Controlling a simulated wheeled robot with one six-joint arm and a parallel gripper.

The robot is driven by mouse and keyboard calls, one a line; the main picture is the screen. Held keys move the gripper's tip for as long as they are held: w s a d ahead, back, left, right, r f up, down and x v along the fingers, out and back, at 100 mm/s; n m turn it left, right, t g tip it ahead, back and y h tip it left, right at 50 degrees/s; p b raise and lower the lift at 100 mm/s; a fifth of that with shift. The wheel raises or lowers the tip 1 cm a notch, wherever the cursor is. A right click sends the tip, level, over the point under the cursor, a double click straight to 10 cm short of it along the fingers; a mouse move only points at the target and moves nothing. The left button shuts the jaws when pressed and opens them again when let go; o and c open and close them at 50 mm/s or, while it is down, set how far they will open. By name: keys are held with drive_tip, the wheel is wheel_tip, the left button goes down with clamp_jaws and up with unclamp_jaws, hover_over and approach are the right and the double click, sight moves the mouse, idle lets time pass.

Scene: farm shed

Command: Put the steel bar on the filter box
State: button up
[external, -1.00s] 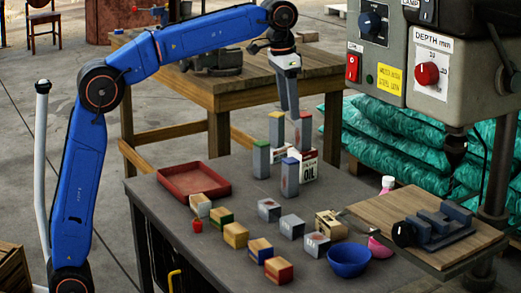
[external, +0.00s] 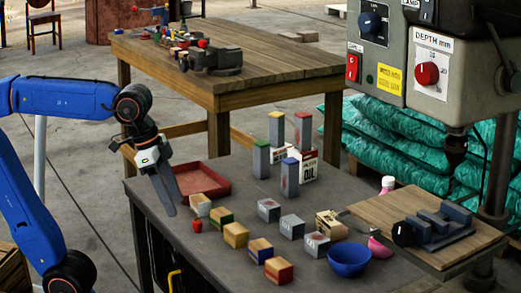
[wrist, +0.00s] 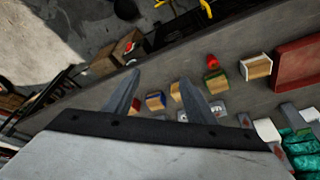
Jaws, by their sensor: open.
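I cannot tell which is the steel bar. Small boxes stand in rows in front of them, including a grey box (external: 268,210) and a white-and-brown box (external: 200,205); no readable label marks the filter box. My gripper (external: 169,208) is open and empty, pointing down by the bench's left edge, away from the bars. Its two fingers show spread in the wrist view (wrist: 160,77).
A red tray (external: 207,190) lies at the bench's left back. A small red object (external: 197,225), blue bowl (external: 349,260), pink bottle (external: 387,186) and OIL box (external: 309,168) are on the bench. The drill press with its wooden board (external: 455,243) stands at the right.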

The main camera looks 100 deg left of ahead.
drive_tip(key=s+d+f+m+t, duration=0.1)
drive_tip(key=s+d+f, duration=0.4)
drive_tip(key=s+f, duration=0.5)
wheel_tip(320, 180, down, 3)
drive_tip(key=shift+s+r+m+h, duration=0.2)
drive_tip(key=shift+s+m+h, duration=0.1)
drive_tip(key=shift+s, duration=0.05)
